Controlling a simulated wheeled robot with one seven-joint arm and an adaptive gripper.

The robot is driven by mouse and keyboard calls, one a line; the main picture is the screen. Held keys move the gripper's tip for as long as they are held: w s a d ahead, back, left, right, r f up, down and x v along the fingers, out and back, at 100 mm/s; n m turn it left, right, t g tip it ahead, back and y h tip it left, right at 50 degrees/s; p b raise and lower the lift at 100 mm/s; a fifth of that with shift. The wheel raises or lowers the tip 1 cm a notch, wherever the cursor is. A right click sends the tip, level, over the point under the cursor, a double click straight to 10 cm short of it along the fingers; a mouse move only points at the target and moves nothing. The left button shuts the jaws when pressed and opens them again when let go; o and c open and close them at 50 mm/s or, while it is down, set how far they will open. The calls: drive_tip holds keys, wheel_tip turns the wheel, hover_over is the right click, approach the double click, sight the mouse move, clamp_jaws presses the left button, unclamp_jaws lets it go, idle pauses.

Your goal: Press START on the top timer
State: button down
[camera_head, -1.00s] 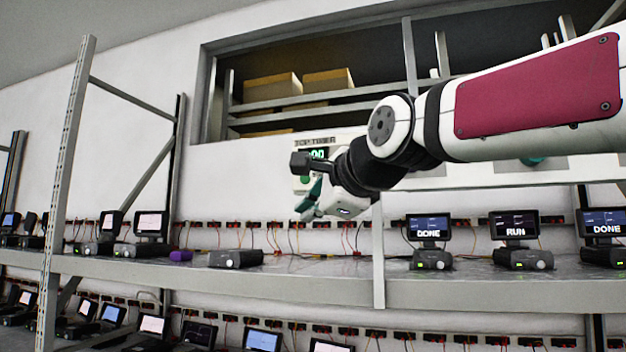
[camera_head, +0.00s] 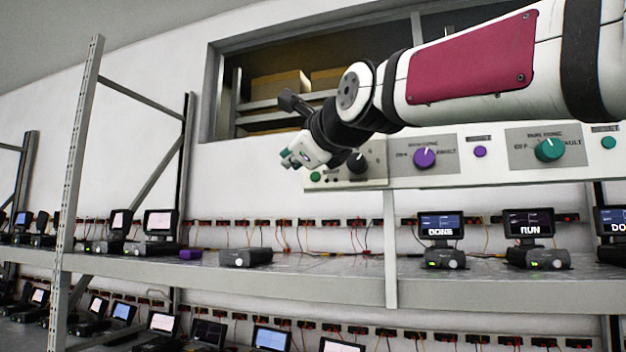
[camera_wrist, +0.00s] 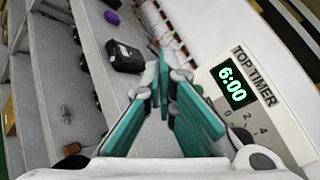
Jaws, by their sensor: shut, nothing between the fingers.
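The top timer is a white panel with a "TOP TIMER" label and a green display (camera_wrist: 233,86) reading 6:00 in the wrist view. Its dark dial (camera_wrist: 242,135) is partly hidden by my gripper. In the head view my arm covers the display, but the black dial (camera_head: 357,163) and a small green button (camera_head: 315,176) show at the panel's left end. The button's lettering is too small to read. My gripper (camera_head: 287,160) has teal fingers, is shut and empty, and hangs up and left of the green button. In the wrist view its fingers (camera_wrist: 163,75) are left of the display.
A purple knob (camera_head: 425,158) and a teal knob (camera_head: 548,150) sit further right on the panel. Below, a shelf (camera_head: 330,285) carries a dark box (camera_head: 246,257), a purple block (camera_head: 191,254) and several small screened units. Wires hang from the wall strip behind.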

sight(315, 177)
drive_tip(key=w+d+b, duration=0.3)
drive_tip(key=w+b, duration=0.5)
idle(0.4)
idle(1.4)
drive_tip(key=shift+w+d, duration=0.1)
drive_tip(key=shift+w, duration=0.25)
drive_tip(key=shift+w+d+b, duration=0.1)
drive_tip(key=shift+w+b, duration=0.2)
drive_tip(key=shift+w, duration=0.1)
idle(0.6)
drive_tip(key=shift+s, duration=0.15)
idle(0.3)
drive_tip(key=shift+s+a+p, duration=0.25)
drive_tip(key=shift+s+p, duration=0.4)
drive_tip(key=shift+p, duration=0.15)
